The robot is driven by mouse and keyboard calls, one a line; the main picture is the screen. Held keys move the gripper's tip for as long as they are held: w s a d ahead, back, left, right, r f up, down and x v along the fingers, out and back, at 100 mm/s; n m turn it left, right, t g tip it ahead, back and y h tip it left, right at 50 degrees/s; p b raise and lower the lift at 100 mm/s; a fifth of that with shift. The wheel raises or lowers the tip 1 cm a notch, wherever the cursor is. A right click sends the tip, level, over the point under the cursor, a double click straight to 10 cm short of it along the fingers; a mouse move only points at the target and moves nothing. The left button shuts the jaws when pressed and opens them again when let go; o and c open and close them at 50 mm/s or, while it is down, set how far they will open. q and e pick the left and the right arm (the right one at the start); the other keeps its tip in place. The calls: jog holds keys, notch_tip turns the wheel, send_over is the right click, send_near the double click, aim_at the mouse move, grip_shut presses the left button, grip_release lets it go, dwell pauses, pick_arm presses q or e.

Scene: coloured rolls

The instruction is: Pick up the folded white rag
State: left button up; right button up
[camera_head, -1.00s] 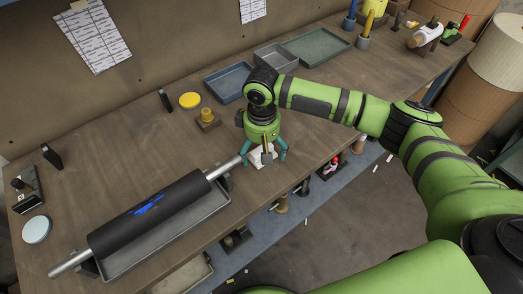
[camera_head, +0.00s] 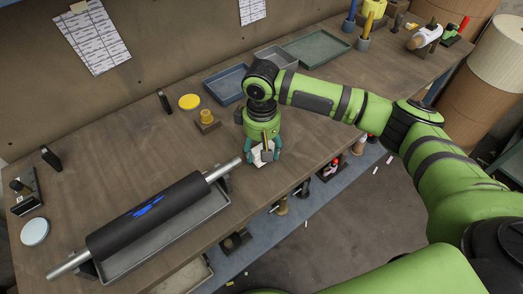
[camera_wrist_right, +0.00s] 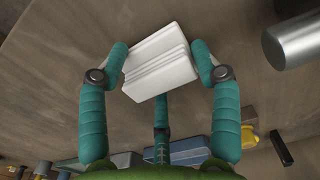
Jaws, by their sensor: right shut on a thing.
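The folded white rag (camera_wrist_right: 160,62) is held between the teal fingertips of my right gripper (camera_wrist_right: 161,65) in the right wrist view. The fingers press on its left and right ends, and a third teal finger reaches toward it from below. In the head view the rag (camera_head: 261,158) shows partly between the fingers of my right gripper (camera_head: 263,157), near the front edge of the workbench. The gripper covers part of the rag there. I cannot tell how far the rag is above the bench. My left gripper is not in view.
A black roller (camera_head: 150,215) with a blue smear lies over a grey tray (camera_head: 170,240) left of the gripper. Its metal shaft end is close to the gripper. A yellow disc (camera_head: 190,101) and a blue tray (camera_head: 228,83) lie behind. Bench space right of the gripper is clear.

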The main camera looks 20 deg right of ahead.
jog(key=r, duration=0.2)
jog(key=shift+s+d+r+b, duration=0.2)
jog(key=shift+d+r+b, duration=0.1)
jog(key=shift+d+r, duration=0.1)
pick_arm(q)
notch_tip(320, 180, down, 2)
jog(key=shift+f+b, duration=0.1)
jog(key=shift+b, duration=0.55)
pick_arm(e)
jog(key=s+d+r, duration=0.6)
jog(key=d, duration=0.3)
jog(key=shift+r, duration=0.3)
jog(key=shift+a, duration=0.1)
